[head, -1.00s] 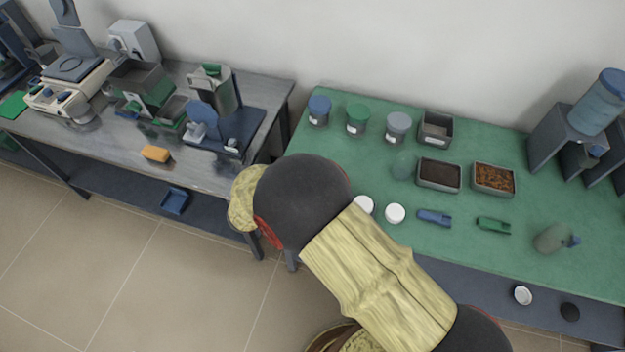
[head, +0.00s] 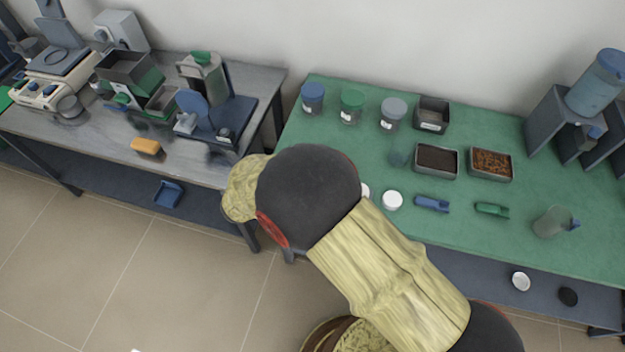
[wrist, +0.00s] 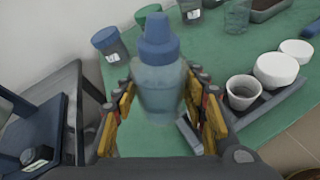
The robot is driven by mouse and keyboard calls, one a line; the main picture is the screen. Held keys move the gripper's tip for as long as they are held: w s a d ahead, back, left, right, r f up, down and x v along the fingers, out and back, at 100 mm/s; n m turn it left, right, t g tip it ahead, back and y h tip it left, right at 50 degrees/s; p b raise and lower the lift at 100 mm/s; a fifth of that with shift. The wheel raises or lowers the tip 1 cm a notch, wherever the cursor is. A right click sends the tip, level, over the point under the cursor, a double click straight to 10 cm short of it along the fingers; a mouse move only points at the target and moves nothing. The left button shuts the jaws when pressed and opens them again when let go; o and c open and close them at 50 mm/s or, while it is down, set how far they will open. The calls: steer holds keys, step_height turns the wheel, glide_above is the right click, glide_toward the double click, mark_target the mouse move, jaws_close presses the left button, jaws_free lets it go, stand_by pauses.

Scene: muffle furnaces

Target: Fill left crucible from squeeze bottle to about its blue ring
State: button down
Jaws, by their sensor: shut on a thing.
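The squeeze bottle (wrist: 160,85) has a translucent body and a blue cap. In the wrist view my gripper (wrist: 165,112) is shut around its body, and the bottle looks close to upright. An open whitish crucible (wrist: 243,92) stands on a grey tray to the right of the bottle, apart from it. Its inside looks shaded, and I cannot make out a blue ring or a fill level. Two white, closed-looking round pots, a nearer one (wrist: 277,70) and a farther one (wrist: 297,50), stand beside it. In the head view my arm hides the gripper and the bottle.
The green table (head: 470,235) holds a blue-lidded jar (head: 312,98), a green-lidded jar (head: 351,106), a grey-lidded jar (head: 393,113), a box of dark material (head: 436,161), a box of brown material (head: 490,163) and a clear jug (head: 551,222). A grey bench (head: 85,135) stands left.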

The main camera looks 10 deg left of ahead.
steer(key=shift+w+a+m+t+y+b, duration=0.3)
steer(key=shift+a+m+b, duration=0.2)
steer(key=shift+b, duration=1.25)
steer(key=shift+w+a+m+t+y+b, duration=0.25)
steer(key=shift+a+m+b, duration=0.25)
steer(key=shift+b, duration=1.2)
steer(key=shift+r, duration=0.1)
steer(key=shift+w+a+m+b, duration=0.1)
steer(key=shift+m+b, duration=0.3)
steer(key=shift+b, duration=0.45)
steer(key=shift+w+a+m+t+y+b, duration=0.15)
steer(key=shift+a+m+t+y+b, duration=0.25)
steer(key=shift+b, duration=1.2)
steer(key=shift+w+a+f+m+t+b, duration=0.25)
steer(key=shift+m+b, duration=0.35)
steer(key=shift+b, duration=1.3)
steer(key=shift+y, duration=0.25)
steer(key=shift+w+a+f+m+t, duration=0.1)
steer(key=shift+a+f+m+t, duration=0.2)
steer(key=shift+m, duration=0.5)
